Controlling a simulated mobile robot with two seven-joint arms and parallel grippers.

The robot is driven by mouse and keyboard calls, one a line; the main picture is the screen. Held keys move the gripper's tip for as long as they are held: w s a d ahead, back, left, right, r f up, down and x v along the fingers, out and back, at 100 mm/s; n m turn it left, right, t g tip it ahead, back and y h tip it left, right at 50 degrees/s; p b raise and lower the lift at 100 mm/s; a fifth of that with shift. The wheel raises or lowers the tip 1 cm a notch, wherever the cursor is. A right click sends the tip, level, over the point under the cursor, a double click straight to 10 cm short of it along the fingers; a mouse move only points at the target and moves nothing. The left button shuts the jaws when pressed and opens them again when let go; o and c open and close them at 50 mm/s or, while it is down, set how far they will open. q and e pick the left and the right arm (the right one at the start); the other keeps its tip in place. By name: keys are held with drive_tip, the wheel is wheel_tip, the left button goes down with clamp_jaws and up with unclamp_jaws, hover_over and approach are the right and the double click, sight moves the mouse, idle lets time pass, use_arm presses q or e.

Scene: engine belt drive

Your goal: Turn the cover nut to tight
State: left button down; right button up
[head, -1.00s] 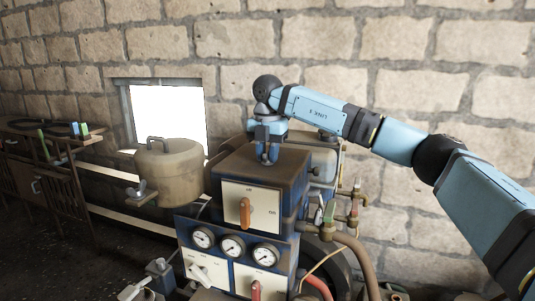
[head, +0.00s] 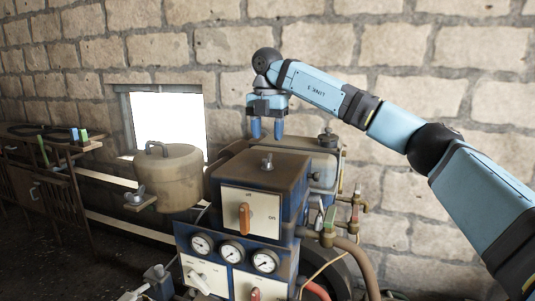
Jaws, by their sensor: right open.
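A small grey wing-shaped nut (head: 267,161), which looks like the cover nut, stands on top of the dark blue box with a brown lid (head: 237,168). My right gripper (head: 267,129) hangs above it, pointing down, with its two blue fingers spread apart and nothing between them. A clear gap shows between the fingertips and the nut. How tight the nut is cannot be told from this view. My left gripper is not in view.
The box front has a white panel with an orange switch (head: 244,218), above several gauges (head: 233,251). A beige lidded pot (head: 168,178) stands left, with another wing nut (head: 138,194) beside it. Pipes and valves (head: 355,205) are at right. A stone wall is behind.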

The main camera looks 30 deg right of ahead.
wheel_tip(320, 180, up, 6)
drive_tip(key=shift+r, duration=0.2)
drive_tip(key=shift+f, duration=0.1)
idle(0.7)
